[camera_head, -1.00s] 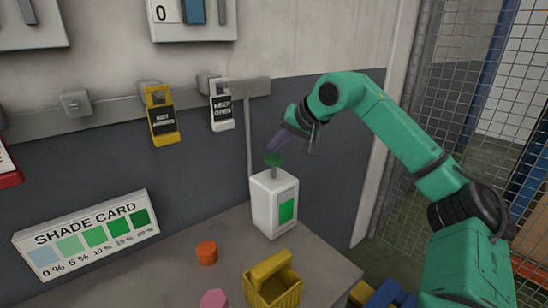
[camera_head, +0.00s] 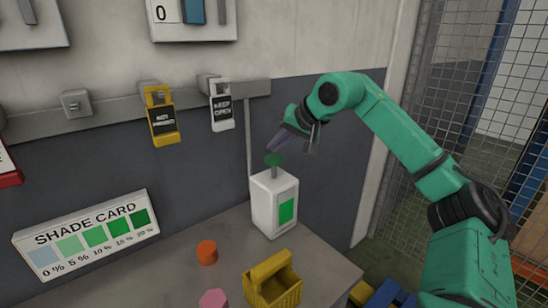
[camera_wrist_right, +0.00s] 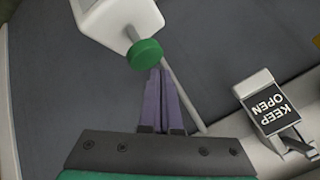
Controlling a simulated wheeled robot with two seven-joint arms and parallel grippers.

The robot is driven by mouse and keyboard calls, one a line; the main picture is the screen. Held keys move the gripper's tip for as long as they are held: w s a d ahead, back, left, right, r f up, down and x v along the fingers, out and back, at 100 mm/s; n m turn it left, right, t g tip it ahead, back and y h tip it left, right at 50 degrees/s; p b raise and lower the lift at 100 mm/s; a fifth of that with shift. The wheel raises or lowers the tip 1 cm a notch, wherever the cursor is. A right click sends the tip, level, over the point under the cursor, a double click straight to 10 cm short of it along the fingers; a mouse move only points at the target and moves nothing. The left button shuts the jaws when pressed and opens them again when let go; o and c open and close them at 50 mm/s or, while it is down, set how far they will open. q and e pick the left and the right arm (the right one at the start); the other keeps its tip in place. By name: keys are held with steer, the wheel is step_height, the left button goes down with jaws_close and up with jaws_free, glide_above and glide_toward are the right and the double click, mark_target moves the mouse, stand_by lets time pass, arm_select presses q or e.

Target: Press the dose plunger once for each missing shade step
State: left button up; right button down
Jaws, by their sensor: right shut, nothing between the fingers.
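The dose plunger's green round cap (camera_head: 274,160) tops a short stem on a white dispenser box (camera_head: 265,207) with a green label (camera_head: 286,212); the cap also shows in the right wrist view (camera_wrist_right: 145,54). My right gripper (camera_head: 272,148) points its purple fingers down at the cap, shut and empty, with the tips just above or beside it; I cannot tell whether they touch. The fingers also show in the right wrist view (camera_wrist_right: 159,72). The shade card (camera_head: 90,236) shows a pale blue patch and several greens, marked 0 % to 20 %. My left gripper is out of view.
An orange disc (camera_head: 207,252), a pink piece (camera_head: 213,299) and a yellow basket (camera_head: 280,291) sit on the grey bench (camera_head: 205,220). Yellow (camera_head: 162,123) and white "KEEP OPEN" (camera_head: 221,112) tags hang on the wall rail. A thin post stands behind the dispenser.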

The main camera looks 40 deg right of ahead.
mark_target(275, 158)
steer(key=shift+f, duration=0.4)
steer(key=shift+s+f+b, duration=0.1)
steer(key=shift+f+b, duration=1.25)
steer(key=shift+f, duration=0.1)
stand_by(0.9)
steer(key=shift+r+p, duration=1.8)
steer(key=shift+p, duration=0.05)
steer(key=shift+r, duration=0.1)
step_height(275, 158, up, 5)
steer(key=p, duration=0.5)
